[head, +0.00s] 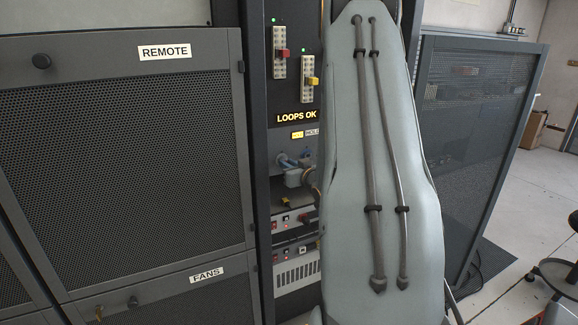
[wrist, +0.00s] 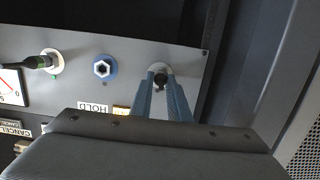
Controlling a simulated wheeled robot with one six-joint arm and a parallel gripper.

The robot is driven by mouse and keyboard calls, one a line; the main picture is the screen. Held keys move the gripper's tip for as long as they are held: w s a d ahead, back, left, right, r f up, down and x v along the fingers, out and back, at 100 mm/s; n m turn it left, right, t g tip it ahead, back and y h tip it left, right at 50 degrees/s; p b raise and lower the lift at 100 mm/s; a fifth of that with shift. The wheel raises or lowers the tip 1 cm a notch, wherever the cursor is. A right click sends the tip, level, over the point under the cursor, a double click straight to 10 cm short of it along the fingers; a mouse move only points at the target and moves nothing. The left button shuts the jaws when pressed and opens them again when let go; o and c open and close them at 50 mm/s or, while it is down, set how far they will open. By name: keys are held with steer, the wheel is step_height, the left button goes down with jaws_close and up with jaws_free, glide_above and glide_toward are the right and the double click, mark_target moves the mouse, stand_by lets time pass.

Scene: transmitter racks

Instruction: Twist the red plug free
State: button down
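In the wrist view, my gripper (wrist: 161,77) has its two blue-grey fingers up against a grey panel (wrist: 125,50), one on each side of a dark round piece (wrist: 160,84) in a pale round fitting. I cannot tell whether the fingers press on that piece or whether it is a plug, and no red shows on it. In the head view, a small red piece (head: 283,53) sits on a pale upright strip high on the rack. My arm hides the rack's right part.
Left of my fingers in the wrist view are a blue-ringed hex socket (wrist: 102,68) and a dark green-tipped plug (wrist: 44,62). In the head view, a yellow piece (head: 313,81) sits on a second strip above a LOOPS OK display (head: 296,116). Mesh cabinets (head: 125,165) flank the rack.

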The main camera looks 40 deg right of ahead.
steer(key=shift+a+n+h+b, duration=0.15)
steer(key=shift+n+h+b, duration=0.55)
steer(key=shift+n+b, duration=1.35)
steer(key=shift+w+n+b, duration=0.1)
steer(key=shift+n+b, duration=0.95)
steer(key=shift+b, duration=0.2)
steer(key=shift+a+n+h+b, duration=0.1)
steer(key=shift+n+h+b, duration=0.4)
steer(key=shift+n+b, duration=1.05)
steer(key=shift+f+n+h+b, duration=0.15)
steer(key=shift+n+h+b, duration=0.25)
steer(key=shift+n+b, duration=1.75)
steer(key=shift+m+b, duration=0.5)
steer(key=c, duration=1.6)
jaws_free()
steer(key=shift+f+v, duration=0.15)
steer(key=shift+v, duration=1.7)
steer(key=shift+f+v, duration=0.1)
steer(key=shift+v, duration=1.75)
